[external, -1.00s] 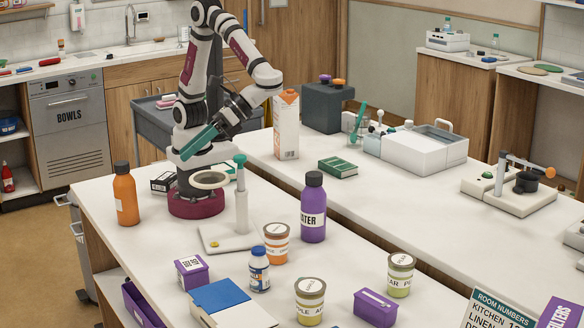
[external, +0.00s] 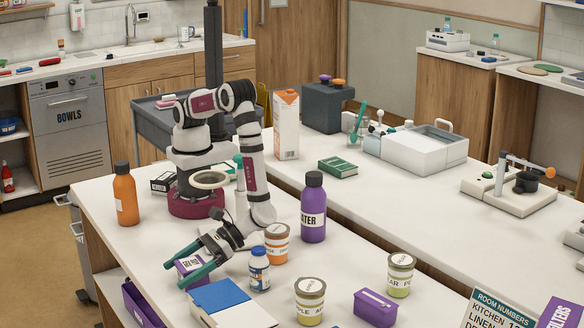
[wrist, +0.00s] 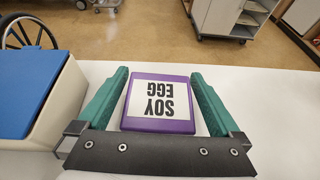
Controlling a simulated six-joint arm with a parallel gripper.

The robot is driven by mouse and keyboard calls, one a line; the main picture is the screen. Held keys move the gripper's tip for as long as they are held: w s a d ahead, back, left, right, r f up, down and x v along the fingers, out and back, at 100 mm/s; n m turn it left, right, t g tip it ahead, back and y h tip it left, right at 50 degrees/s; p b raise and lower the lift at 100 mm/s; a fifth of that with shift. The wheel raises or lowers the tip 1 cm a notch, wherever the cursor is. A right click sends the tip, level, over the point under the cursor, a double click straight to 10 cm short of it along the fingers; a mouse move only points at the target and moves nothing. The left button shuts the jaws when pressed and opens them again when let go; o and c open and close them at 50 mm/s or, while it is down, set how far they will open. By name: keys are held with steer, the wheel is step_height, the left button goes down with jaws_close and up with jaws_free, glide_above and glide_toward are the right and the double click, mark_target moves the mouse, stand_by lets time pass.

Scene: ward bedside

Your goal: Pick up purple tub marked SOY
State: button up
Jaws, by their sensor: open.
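The purple tub (external: 190,266) stands near the table's front-left edge, partly hidden by my gripper in the external view. In the wrist view the purple tub (wrist: 128,124) has a white label reading SOY EGG, upside down. My gripper (external: 175,276) is open and reaches down around it, with one green finger on each side. In the wrist view my gripper (wrist: 159,76) has the tub between its fingers, with a narrow gap showing on each side.
A box with a blue lid (external: 220,295) is close to the tub and also shows at left in the wrist view (wrist: 30,95). A white bottle with a blue cap (external: 259,270) and an orange-labelled jar (external: 277,243) stand to the right. Another purple tub (external: 375,308) is further right.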

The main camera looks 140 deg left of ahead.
steer(key=shift+d+f, duration=0.1)
steer(key=shift+d, duration=0.15)
steer(key=c, duration=1.4)
steer(key=shift+r, duration=0.2)
